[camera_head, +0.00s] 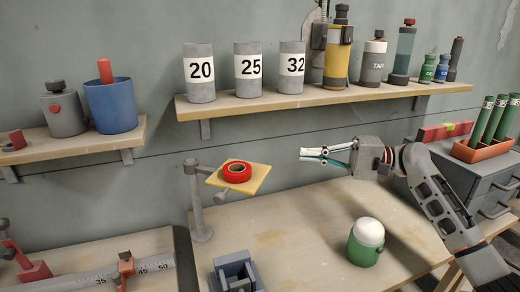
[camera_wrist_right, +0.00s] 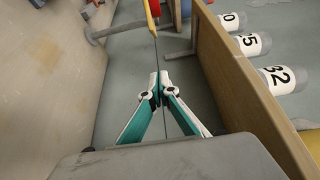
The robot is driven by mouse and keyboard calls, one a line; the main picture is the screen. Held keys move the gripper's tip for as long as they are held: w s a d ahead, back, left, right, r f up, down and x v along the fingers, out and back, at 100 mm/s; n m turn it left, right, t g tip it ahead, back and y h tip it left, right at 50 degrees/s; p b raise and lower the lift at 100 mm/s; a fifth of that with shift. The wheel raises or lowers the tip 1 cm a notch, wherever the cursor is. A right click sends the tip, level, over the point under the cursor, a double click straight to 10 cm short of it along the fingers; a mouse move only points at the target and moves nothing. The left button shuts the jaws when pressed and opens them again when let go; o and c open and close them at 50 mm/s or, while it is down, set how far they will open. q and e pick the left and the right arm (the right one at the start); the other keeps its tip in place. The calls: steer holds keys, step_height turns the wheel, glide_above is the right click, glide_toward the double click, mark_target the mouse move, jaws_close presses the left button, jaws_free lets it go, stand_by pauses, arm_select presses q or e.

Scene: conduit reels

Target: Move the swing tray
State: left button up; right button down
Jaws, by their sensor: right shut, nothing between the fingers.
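The swing tray (camera_head: 256,184) is a small square wooden plate on a grey arm and post (camera_head: 198,205) standing at the workbench's back left. A roll of red tape (camera_head: 237,172) lies on it. In the right wrist view the tray (camera_wrist_right: 151,25) shows nearly edge-on, beyond the fingertips. My right gripper (camera_head: 303,154) is shut and empty, in the air to the right of the tray, a clear gap from it. Its fingertips meet in the right wrist view (camera_wrist_right: 160,79). My left gripper is not in view.
A wall shelf (camera_head: 300,98) with numbered grey cylinders and bottles runs above and behind my right gripper. A green jar with a white dome (camera_head: 365,243) and a grey-blue block holder (camera_head: 238,272) stand on the workbench (camera_head: 290,235). Grey drawers (camera_head: 475,180) stand at the right.

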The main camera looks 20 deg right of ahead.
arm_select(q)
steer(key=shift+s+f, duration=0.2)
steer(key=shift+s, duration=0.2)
arm_select(e)
steer(key=a, duration=1.1)
steer(key=shift+w+a, duration=0.3)
steer(key=shift+w, duration=0.1)
arm_select(q)
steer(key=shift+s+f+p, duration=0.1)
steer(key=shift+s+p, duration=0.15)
steer(key=shift+p, duration=0.05)
arm_select(e)
steer(key=shift+a+r, duration=0.1)
